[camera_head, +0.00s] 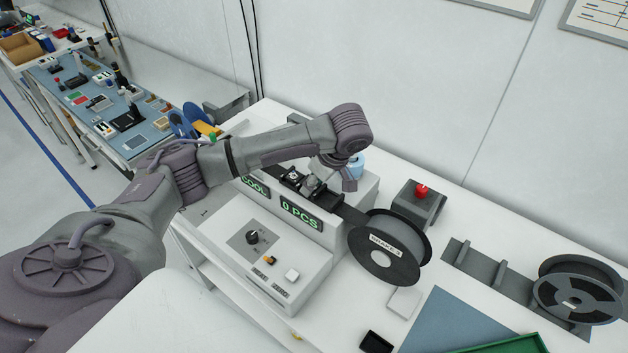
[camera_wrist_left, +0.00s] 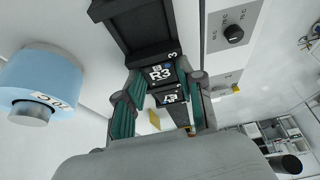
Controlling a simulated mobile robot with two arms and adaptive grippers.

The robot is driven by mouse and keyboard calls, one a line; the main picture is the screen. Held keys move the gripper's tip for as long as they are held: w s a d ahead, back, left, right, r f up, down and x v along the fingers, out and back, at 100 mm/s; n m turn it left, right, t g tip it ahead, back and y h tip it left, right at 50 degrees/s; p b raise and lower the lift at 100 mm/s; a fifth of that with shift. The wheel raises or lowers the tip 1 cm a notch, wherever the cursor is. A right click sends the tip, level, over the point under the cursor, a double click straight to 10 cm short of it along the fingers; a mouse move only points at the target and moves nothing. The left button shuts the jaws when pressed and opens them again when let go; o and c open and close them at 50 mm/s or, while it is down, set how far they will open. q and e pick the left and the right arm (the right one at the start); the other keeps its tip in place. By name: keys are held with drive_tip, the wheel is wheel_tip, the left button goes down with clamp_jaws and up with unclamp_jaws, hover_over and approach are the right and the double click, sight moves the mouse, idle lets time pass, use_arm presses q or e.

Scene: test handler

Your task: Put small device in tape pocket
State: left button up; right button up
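My left gripper (camera_head: 312,187) hangs over the black tape track (camera_head: 347,214) on top of the white machine. It is partly hidden by its own wrist in the head view. In the left wrist view, the left gripper (camera_wrist_left: 163,98) has its green pads on either side of a small black device (camera_wrist_left: 160,74) marked R3. The pads appear closed on its sides. The black track (camera_wrist_left: 140,28) lies just beyond the fingertips; I cannot tell if the device touches it. The pocket itself is not clear. My right gripper is not in view.
The white machine (camera_head: 260,262) shows COOL and 0 PCS. A reel (camera_head: 388,248) stands at its right end, with a red button box (camera_head: 417,203) behind. A blue roll (camera_wrist_left: 42,78) is close to the left gripper. Another reel (camera_head: 577,290) and a green tray (camera_head: 510,344) lie right.

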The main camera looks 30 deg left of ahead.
use_arm(q)
drive_tip(key=shift+o, duration=1.7)
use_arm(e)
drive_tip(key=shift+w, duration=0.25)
use_arm(q)
drive_tip(key=shift+r, duration=0.25)
drive_tip(key=p+v, duration=0.2)
drive_tip(key=v, duration=0.9)
drive_tip(key=shift+d+r, duration=0.15)
drive_tip(key=shift+r, duration=0.2)
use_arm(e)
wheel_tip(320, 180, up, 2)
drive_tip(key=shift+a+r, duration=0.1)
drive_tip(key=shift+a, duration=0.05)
